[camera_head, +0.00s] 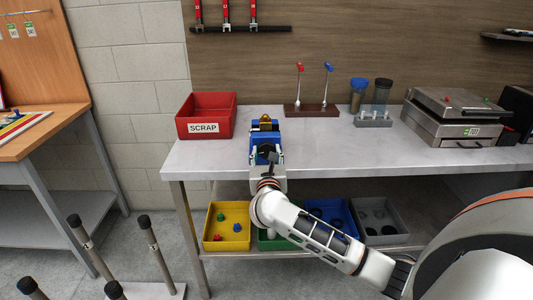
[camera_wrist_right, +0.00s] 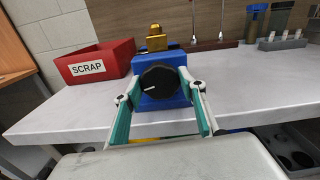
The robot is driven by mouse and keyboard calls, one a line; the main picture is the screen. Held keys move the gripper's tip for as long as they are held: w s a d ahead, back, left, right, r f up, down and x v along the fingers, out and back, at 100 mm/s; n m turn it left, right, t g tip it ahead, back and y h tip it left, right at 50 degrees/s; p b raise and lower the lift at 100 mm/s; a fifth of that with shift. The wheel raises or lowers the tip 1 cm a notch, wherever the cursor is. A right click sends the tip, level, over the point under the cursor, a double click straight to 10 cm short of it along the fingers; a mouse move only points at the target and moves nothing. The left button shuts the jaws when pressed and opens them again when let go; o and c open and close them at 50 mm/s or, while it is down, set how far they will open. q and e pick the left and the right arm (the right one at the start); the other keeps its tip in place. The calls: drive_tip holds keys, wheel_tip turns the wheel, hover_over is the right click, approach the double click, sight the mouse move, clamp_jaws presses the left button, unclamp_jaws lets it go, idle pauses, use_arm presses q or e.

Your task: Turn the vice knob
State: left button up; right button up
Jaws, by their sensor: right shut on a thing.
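The blue vice (camera_head: 264,134) stands at the front edge of the grey workbench, with a brass-coloured piece (camera_wrist_right: 156,38) at its top. Its round black knob (camera_wrist_right: 160,77) faces me and has a white pointer line directed to the left. My right gripper (camera_head: 267,158) is at the front of the vice. In the wrist view its two teal-padded fingers stand on either side of the knob and are shut on it. In the head view the gripper hides most of the knob. My left gripper is not in view.
A red SCRAP bin (camera_head: 207,115) stands left of the vice on the workbench (camera_head: 335,150). Behind are a stand with red- and blue-topped rods (camera_head: 312,108) and dark cups (camera_head: 381,93). A metal appliance (camera_head: 455,115) stands right. Coloured bins, including a yellow one (camera_head: 227,240), sit below.

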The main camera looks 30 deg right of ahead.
drive_tip(key=shift+r+n+p, duration=0.15)
drive_tip(key=shift+n+p, duration=0.25)
drive_tip(key=shift+p, duration=0.15)
drive_tip(key=n+p, duration=0.4)
drive_tip(key=p, duration=0.1)
drive_tip(key=shift+r+n, duration=0.1)
drive_tip(key=shift+n, duration=0.3)
drive_tip(key=shift+n+p, duration=0.4)
drive_tip(key=shift+p, duration=0.2)
drive_tip(key=n+p, duration=0.1)
drive_tip(key=n, duration=0.1)
drive_tip(key=shift+a+n, duration=0.1)
drive_tip(key=shift+n, duration=0.7)
drive_tip(key=n, duration=0.3)
drive_tip(key=shift+n, duration=0.4)
drive_tip(key=n, duration=0.2)
drive_tip(key=shift+n, duration=0.3)
drive_tip(key=n, duration=0.8)
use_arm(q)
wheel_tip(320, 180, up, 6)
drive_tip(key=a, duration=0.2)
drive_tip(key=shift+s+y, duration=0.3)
use_arm(e)
drive_tip(key=shift+n, duration=0.7)
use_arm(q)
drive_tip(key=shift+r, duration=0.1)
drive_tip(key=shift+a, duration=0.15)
